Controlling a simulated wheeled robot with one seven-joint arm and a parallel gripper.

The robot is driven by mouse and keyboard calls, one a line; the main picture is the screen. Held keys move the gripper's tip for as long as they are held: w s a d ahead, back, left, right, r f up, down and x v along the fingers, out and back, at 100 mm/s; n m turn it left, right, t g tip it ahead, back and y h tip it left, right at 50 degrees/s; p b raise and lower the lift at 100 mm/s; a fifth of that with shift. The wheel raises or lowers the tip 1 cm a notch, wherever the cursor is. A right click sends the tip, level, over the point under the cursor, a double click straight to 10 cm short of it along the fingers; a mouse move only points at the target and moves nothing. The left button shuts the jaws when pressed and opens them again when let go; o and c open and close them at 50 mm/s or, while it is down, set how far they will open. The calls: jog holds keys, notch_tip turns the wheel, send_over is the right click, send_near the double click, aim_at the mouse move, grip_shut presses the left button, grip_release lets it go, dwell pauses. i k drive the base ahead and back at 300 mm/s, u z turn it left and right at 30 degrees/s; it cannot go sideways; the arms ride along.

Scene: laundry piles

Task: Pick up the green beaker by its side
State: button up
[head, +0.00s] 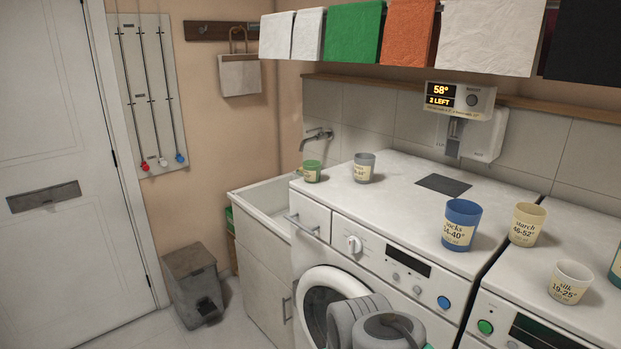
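The green beaker (312,172) is small and upright, with a cream label band. It appears to stand on the left edge of the washing machine's white top (345,198), close to the sink. A grey beaker (364,168) stands just to its right, with a small gap between them. My arm shows at the bottom middle, in front of the washer door, far from the green beaker. My gripper's fingers are not in view.
A blue beaker (461,224), a cream beaker (526,224) and a white beaker (569,282) stand to the right. A teal beaker (616,266) is cut off at the right edge. The sink (247,201) and tap (317,137) are beside the washer. Cloths hang above.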

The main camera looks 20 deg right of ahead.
aim_at(312, 169)
jog(key=k, duration=1.2)
jog(key=u, duration=0.75)
jog(key=i, duration=0.8)
jog(key=u, duration=0.75)
jog(key=i, duration=0.9)
jog(key=z, duration=0.65)
jog(key=i, duration=0.75)
jog(key=z, duration=0.9)
jog(key=i, duration=0.2)
jog(key=z, duration=0.3)
